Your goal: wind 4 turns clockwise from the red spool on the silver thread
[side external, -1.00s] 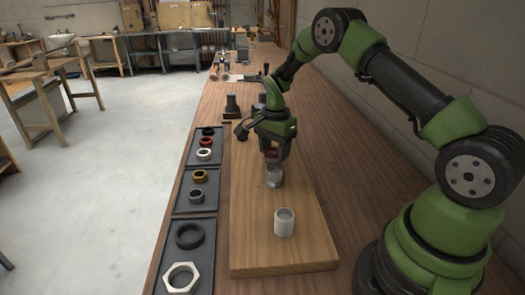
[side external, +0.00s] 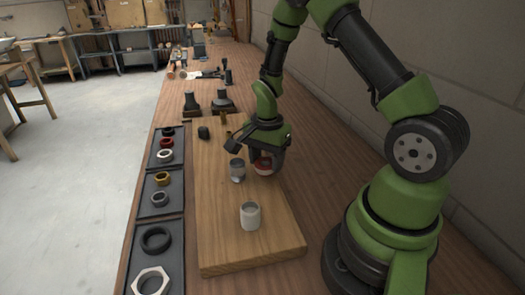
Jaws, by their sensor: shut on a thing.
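A silver threaded pipe end (side external: 237,170) stands upright on the wooden board. My gripper (side external: 266,158) is just to the right of it, shut on the red spool (side external: 264,165). A small gap shows between the spool and the silver thread. Whether any tape spans it or lies on the thread is too small to tell.
A pale grey pipe end (side external: 250,216) stands nearer on the board (side external: 215,235). Dark trays (side external: 146,218) with several rings and a hex nut (side external: 151,281) line the left edge. A small black piece (side external: 203,132) and dark fittings (side external: 192,103) are farther back.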

